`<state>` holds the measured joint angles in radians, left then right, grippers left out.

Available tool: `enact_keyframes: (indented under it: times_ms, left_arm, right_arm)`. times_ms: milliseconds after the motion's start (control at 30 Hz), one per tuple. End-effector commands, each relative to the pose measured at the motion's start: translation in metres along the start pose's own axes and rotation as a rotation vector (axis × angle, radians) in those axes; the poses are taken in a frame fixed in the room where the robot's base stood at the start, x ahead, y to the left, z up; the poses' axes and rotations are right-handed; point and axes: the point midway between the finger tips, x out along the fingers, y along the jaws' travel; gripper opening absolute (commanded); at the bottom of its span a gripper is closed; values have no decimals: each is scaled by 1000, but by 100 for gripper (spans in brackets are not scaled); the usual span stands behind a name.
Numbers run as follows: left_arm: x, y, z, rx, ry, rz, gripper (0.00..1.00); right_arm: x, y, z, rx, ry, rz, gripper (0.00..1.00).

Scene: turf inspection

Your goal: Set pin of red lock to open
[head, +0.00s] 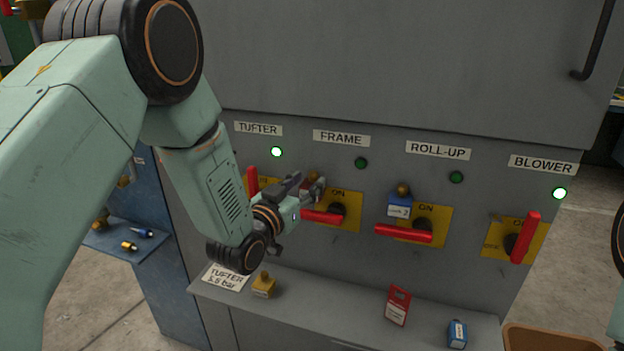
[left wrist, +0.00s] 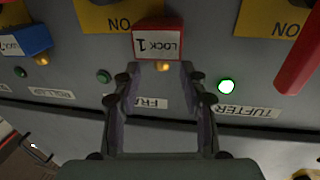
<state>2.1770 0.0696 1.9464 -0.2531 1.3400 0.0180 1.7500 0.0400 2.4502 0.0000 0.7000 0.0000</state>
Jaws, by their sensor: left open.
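The red lock (left wrist: 158,42), marked LOCK 1, hangs at the FRAME switch. In the left wrist view it is upside down, with its brass pin (left wrist: 163,66) on the lower side. In the head view my gripper mostly hides the lock. My left gripper (left wrist: 158,78) is open, its two fingertips on either side of the pin and just short of the lock body. Contact with the pin cannot be told. In the head view the left gripper (head: 310,186) is above the red FRAME handle (head: 322,216). My right gripper is out of view.
A blue lock (head: 400,206) hangs at ROLL-UP, its handle (head: 404,234) horizontal. The BLOWER handle (head: 525,238) is upright. The shelf below holds a yellow lock (head: 263,286), a red item (head: 397,306) and a blue item (head: 457,334). A brown tray (head: 550,342) is at lower right.

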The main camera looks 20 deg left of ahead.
Motion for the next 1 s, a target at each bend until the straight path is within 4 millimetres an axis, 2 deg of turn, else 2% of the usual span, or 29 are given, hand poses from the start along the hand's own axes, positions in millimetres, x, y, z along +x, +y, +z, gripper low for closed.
enact_keyframes:
  times_ms: [200,533,1000]
  left_arm:
    - [22,1,1,0,-1,2,43]
    - [27,2,0,-1,-1,2,43]
    - [27,1,0,-1,-1,2,4]
  right_arm:
    - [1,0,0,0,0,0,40]
    - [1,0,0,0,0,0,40]
    - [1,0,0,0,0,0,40]
